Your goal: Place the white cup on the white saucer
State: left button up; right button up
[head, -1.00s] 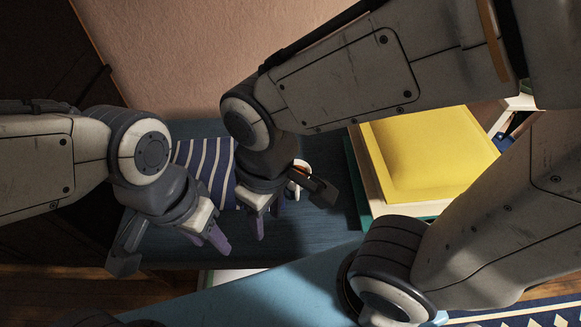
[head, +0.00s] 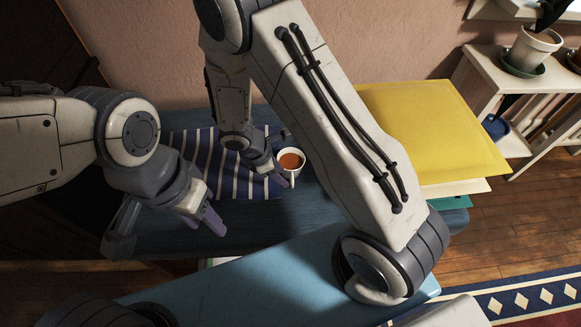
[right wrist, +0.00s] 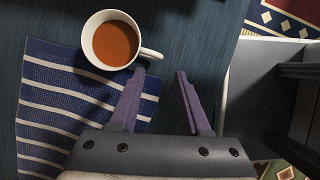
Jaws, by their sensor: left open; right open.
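The white cup (head: 291,168) holds brown-orange liquid and stands upright at the edge of a striped mat on a dark blue table. It also shows in the right wrist view (right wrist: 89,46), its handle pointing toward my right gripper's fingers. My right gripper (right wrist: 160,76) is open and empty, its left fingertip close to the handle; I cannot tell if they touch. In the head view, my right gripper (head: 277,176) is beside the cup, just left of it. My left gripper (head: 211,222) is open and empty over the table's front left. I see no white saucer.
The blue-and-white striped mat (head: 215,165) lies on the dark blue table (head: 170,237). A stack topped by a yellow item (head: 425,125) stands at the right. Beyond it are a white shelf (head: 490,65) and a potted plant (head: 533,48). My right arm hides part of the table.

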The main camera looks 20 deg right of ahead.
jog(key=b+x, duration=0.3)
jog(key=x, duration=0.4)
jog(key=shift+d+f, duration=0.1)
jog(key=shift+f, duration=0.3)
jog(key=shift+c, duration=0.4)
grip_shut()
dwell(0.7)
